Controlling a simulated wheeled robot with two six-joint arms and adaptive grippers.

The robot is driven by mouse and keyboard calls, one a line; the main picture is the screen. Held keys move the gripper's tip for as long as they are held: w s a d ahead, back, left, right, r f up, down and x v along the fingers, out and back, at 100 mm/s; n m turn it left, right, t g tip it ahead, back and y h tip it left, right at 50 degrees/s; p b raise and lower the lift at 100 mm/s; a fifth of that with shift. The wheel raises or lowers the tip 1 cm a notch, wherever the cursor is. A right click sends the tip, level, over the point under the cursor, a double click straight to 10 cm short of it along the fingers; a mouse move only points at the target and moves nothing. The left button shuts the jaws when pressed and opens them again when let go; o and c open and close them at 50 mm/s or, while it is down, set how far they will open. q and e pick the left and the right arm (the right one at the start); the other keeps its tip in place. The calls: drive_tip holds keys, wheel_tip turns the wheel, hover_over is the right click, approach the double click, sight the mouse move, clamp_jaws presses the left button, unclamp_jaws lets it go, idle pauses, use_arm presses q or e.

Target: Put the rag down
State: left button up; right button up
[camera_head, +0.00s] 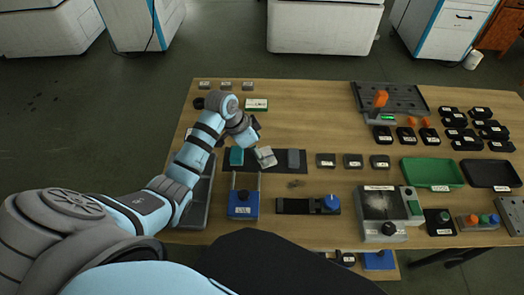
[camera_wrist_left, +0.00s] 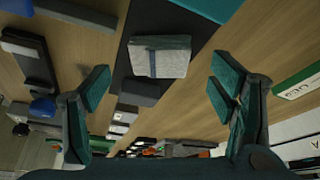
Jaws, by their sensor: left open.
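The rag (camera_head: 265,157) is a pale grey folded piece lying on a dark mat (camera_head: 280,168) near the middle of the table. In the left wrist view the rag (camera_wrist_left: 160,60) shows a dark stripe across it and rests on the black mat (camera_wrist_left: 118,80). My left gripper (camera_head: 248,133) is just beyond and left of the rag in the head view. In the left wrist view its two teal-padded fingers (camera_wrist_left: 160,88) are spread wide with nothing between the pads; the rag appears ahead of them, apart from both. My right gripper is not in view.
A teal block (camera_head: 236,156) and a grey block (camera_head: 293,159) flank the rag on the mat. A blue-fronted holder (camera_head: 243,207) and a blue-knobbed device (camera_head: 331,203) stand nearer. Green (camera_head: 432,173) and black (camera_head: 490,174) trays lie right. Bare wood lies beyond the mat.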

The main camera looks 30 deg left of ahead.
use_arm(q)
drive_tip(key=p+v, duration=0.1)
drive_tip(key=v, duration=0.7)
drive_tip(key=shift+r, duration=0.3)
